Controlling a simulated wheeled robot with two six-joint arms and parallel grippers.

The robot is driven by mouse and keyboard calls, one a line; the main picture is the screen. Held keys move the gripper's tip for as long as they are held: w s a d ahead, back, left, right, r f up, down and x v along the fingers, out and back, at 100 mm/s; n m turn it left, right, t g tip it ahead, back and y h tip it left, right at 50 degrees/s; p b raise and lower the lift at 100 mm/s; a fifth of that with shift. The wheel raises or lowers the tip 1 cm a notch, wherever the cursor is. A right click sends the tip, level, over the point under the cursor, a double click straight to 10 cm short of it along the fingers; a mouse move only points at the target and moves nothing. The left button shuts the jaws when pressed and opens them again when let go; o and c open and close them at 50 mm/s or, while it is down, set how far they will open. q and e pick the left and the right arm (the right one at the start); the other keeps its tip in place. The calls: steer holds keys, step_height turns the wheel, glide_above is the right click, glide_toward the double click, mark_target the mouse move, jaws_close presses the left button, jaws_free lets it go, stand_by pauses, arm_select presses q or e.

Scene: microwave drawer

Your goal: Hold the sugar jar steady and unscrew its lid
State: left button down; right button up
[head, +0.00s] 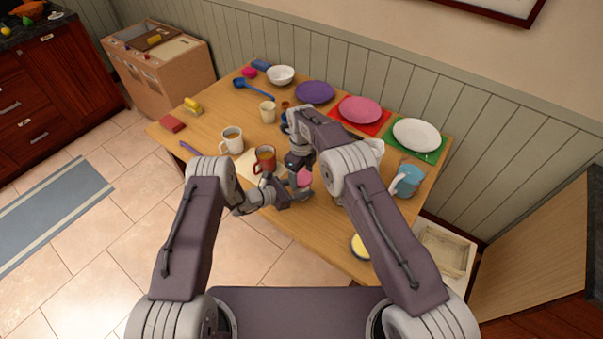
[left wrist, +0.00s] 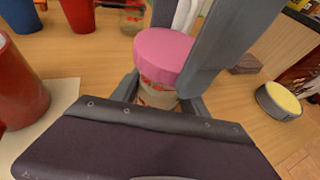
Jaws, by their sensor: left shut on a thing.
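The sugar jar (left wrist: 157,94) stands upright on the table, a clear jar with a pink lid (left wrist: 163,52) on top; the lid also shows in the head view (head: 304,177). My left gripper (head: 299,192) is shut on the jar's body from the near side, its dark fingers on both sides of the glass. My right gripper (head: 298,161) comes down from above at the lid. In the left wrist view one of its grey fingers covers the lid's right side. I cannot tell whether its fingers grip the lid.
A red mug (head: 264,160) and a white mug (head: 232,141) stand left of the jar. A light blue pitcher (head: 408,180) is to the right. A round yellow-topped thing (head: 360,245) lies near the front edge. Plates line the back of the wooden table (head: 205,122).

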steer(key=c, duration=1)
steer(key=shift+o, duration=0.2)
steer(key=n, duration=0.5)
steer(key=shift+n, duration=0.3)
steer(key=n, duration=1.9)
steer(key=shift+r+n, duration=0.1)
steer(key=shift+n, duration=0.3)
steer(key=n, duration=2.5)
steer(key=shift+r, duration=0.1)
steer(key=n, duration=0.3)
steer(key=shift+n, duration=0.3)
steer(key=shift+r, duration=0.15)
